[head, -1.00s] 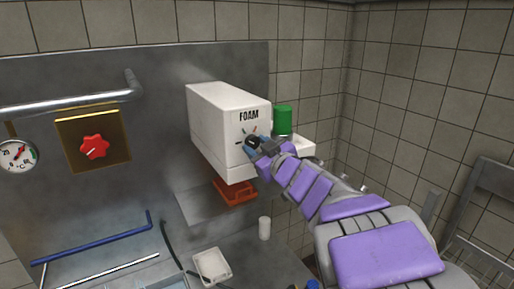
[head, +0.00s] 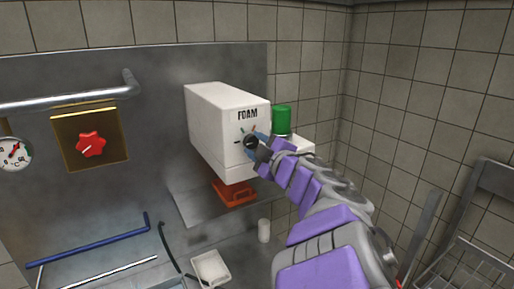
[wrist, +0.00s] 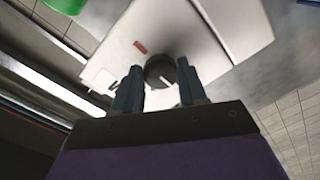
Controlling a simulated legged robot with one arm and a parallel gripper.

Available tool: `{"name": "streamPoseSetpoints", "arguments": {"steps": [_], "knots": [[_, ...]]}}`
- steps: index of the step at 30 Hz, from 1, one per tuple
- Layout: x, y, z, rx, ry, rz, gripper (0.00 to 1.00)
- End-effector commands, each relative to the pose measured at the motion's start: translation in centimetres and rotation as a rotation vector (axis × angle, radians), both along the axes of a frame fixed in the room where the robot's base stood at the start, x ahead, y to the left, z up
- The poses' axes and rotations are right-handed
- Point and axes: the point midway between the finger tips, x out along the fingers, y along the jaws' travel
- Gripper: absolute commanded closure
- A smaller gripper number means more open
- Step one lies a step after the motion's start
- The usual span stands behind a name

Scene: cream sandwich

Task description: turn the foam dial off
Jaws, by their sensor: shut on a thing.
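The foam dial (head: 250,142) is a small dark knob on the front of a white box (head: 222,128) marked FOAM. Small coloured marks sit on the box around the dial. My gripper (head: 255,145) is at the dial, with its fingers on it. In the wrist view the dial (wrist: 160,70) shows as a dark round knob with a white pointer line, between the two fingertips of my gripper (wrist: 157,82). A red mark shows on the box face there. The fingers hide part of the dial in the head view.
A green cylinder (head: 282,121) stands right of the box. An orange-red tray (head: 234,193) is below it. A red knob (head: 91,145) on a brass plate and a gauge (head: 14,153) are at left. A white cup (head: 264,230) and a white dish (head: 211,267) are lower down.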

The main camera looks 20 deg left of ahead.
Motion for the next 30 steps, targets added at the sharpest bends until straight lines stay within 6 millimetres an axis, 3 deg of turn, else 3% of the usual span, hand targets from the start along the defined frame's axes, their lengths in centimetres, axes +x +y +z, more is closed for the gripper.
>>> {"name": "streamPoseSetpoints", "arguments": {"steps": [12,13,18,21,30], "knots": [[-0.02,0.08,-0.4,-0.013,-0.003,0.003,0.89],[-0.02,0.1,-0.39,-0.013,-0.003,0.003,0.57],[0.01,0.09,-0.31,-0.011,-0.004,0.002,0.41],[0.05,0.04,-0.26,-0.009,-0.004,0.002,0.33],[0.0,-0.11,-0.11,-0.007,-0.004,0.002,0.33]]}}
